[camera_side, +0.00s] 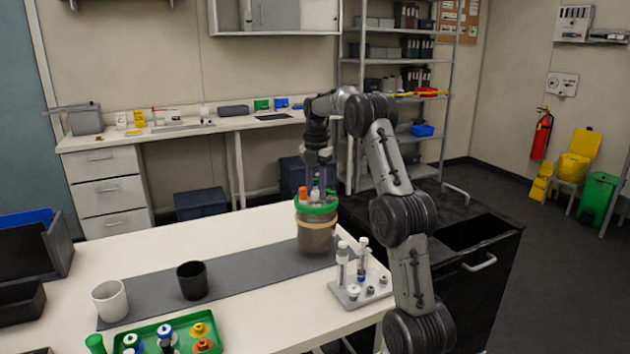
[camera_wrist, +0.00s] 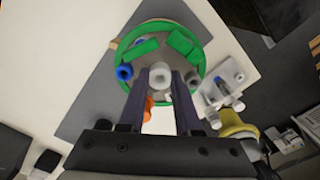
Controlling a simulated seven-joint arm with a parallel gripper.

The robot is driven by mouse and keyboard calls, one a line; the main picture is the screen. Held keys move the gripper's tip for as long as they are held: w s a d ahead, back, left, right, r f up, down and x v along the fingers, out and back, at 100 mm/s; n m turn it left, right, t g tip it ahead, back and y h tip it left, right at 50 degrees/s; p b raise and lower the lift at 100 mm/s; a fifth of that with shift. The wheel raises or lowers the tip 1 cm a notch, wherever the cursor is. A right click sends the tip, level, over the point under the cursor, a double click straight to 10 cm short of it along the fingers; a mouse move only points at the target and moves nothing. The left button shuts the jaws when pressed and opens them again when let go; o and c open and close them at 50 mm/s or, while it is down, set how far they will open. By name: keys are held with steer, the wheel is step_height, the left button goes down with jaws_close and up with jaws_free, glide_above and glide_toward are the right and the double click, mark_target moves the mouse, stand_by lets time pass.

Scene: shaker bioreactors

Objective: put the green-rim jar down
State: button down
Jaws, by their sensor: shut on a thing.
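The green-rim jar (camera_side: 316,236) is at the right end of the dark grey mat (camera_side: 240,283) in the side view. It looks upright, with a brownish body, a tan band and orange, white and green fittings on its lid. My gripper (camera_side: 318,186) is above the lid, pointing down, shut on the jar at its top. In the wrist view the green rim (camera_wrist: 205,57) shows around the lid, and my gripper's fingers (camera_wrist: 161,85) flank the white middle fitting. I cannot tell whether the jar's base touches the mat.
A white rack (camera_side: 362,290) with vials stands close by at the right front. A white cup (camera_side: 110,300), a black cup (camera_side: 192,280) and a green tray (camera_side: 205,326) with coloured caps are to the left. The mat between the black cup and the jar is clear.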

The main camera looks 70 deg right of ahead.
steer(key=shift+f, duration=0.9)
steer(key=c, duration=1.1)
jaws_free()
steer(key=shift+f, duration=0.25)
steer(key=o, duration=0.5)
